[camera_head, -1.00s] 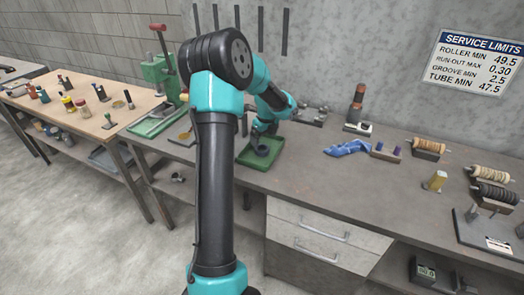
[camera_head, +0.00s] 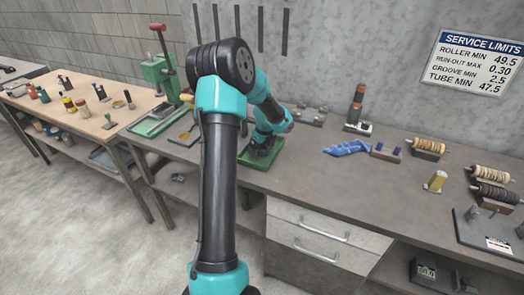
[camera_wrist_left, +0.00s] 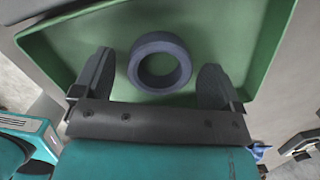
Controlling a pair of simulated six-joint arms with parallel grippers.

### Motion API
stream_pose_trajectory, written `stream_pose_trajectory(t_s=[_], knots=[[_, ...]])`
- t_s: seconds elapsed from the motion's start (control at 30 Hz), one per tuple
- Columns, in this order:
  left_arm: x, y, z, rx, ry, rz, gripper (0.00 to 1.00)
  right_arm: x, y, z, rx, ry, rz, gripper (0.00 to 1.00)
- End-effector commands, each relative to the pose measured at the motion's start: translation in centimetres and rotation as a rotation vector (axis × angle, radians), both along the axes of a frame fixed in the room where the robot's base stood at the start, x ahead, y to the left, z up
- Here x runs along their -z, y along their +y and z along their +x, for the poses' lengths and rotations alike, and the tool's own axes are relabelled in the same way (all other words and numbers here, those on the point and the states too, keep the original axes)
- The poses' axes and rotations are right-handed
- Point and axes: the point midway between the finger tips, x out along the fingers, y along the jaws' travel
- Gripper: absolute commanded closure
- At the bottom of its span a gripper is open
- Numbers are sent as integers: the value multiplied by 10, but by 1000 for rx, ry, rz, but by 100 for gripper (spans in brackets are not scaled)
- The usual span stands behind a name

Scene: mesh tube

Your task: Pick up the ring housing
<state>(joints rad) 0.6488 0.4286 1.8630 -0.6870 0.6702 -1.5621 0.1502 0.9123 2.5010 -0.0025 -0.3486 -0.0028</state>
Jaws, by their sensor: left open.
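The ring housing (camera_wrist_left: 181,80), a dark blue-grey ring, lies in the green tray (camera_wrist_left: 262,60) in the left wrist view. My left gripper (camera_wrist_left: 160,82) is open, with one finger on each side of the ring and a gap to each. In the head view the same gripper (camera_head: 260,150) is over the green tray (camera_head: 247,166), and the arm mostly hides the ring there. My right gripper is not in view.
A blue cloth (camera_head: 347,148) and a block with purple pieces (camera_head: 386,152) lie to the right on the grey bench (camera_head: 330,185). A green press (camera_head: 161,75) stands to the left. The bench between tray and cloth is clear.

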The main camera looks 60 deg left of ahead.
Motion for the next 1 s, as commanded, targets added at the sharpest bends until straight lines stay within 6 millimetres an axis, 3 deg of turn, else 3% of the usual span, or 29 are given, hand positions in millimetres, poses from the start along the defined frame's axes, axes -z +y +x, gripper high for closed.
stream_pose_trajectory(t_s=[0.07, 0.77, 1.0], knots=[[0, 0, 0, 0, 0, 0, 9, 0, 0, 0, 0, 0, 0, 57], [-1, 0, 0, 0, -1, 0, 75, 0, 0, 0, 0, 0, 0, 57], [-1, 0, 0, 0, -1, 1, 77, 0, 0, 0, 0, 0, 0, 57]])
